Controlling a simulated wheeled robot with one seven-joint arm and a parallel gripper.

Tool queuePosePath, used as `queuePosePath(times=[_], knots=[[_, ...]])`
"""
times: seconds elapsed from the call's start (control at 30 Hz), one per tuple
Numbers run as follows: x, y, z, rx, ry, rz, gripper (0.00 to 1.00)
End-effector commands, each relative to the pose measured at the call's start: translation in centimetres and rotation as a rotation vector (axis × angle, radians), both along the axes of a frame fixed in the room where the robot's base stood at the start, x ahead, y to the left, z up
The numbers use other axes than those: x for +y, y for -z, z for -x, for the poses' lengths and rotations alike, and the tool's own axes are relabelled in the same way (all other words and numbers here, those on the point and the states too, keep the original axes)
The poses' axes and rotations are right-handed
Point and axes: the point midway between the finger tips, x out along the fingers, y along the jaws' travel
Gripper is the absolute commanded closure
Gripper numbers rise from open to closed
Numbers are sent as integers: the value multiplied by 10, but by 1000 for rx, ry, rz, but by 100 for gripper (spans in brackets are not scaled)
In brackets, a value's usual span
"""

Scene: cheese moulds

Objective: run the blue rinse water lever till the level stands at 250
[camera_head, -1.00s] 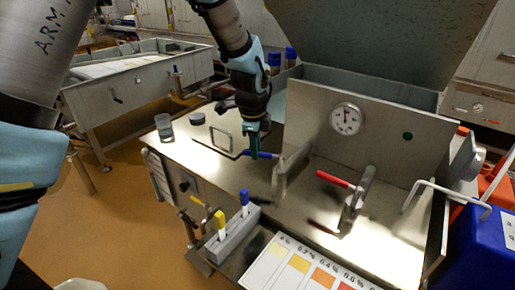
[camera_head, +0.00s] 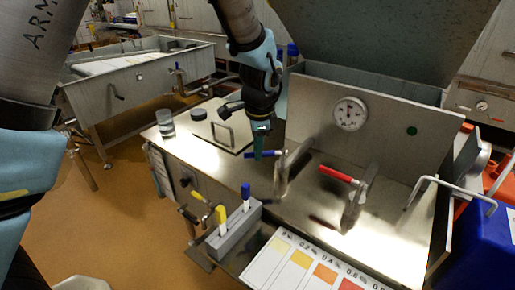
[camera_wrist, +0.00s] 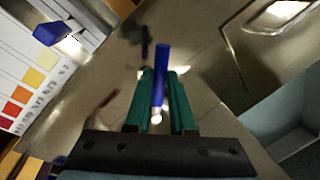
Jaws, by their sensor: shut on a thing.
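The blue lever (camera_head: 262,154) sticks out to the left from a metal tap post on the steel bench. My gripper (camera_head: 259,146) is at its left end. In the wrist view the blue lever (camera_wrist: 161,72) lies between the two green fingers of my gripper (camera_wrist: 160,98), which is shut on it. A red lever (camera_head: 336,174) is on a second tap post to the right. A clear beaker (camera_head: 165,123) stands at the bench's left edge; its level is too small to read. A round dial (camera_head: 350,114) is on the back panel; its figures are unreadable.
A dark puck (camera_head: 198,114) and an upright metal frame (camera_head: 222,134) stand near my gripper. A grey block (camera_head: 235,231) holds blue and yellow pens in front. A colour chart (camera_head: 309,263) lies at the front edge. A bent metal rod (camera_head: 455,187) rises at right.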

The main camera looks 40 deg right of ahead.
Motion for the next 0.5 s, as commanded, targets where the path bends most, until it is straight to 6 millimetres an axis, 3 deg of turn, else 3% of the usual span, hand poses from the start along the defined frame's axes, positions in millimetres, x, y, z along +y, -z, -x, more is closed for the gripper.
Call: queuePosePath(times=[0.17, 0.2, 0.43, 0.5], knots=[[1, 0, 0, 1, 1, -3, 100], [1, 0, 0, 1, 1, -3, 74], [0, 0, 0, 0, 2, -2, 48], [0, 0, 0, 1, 2, -1, 48]])
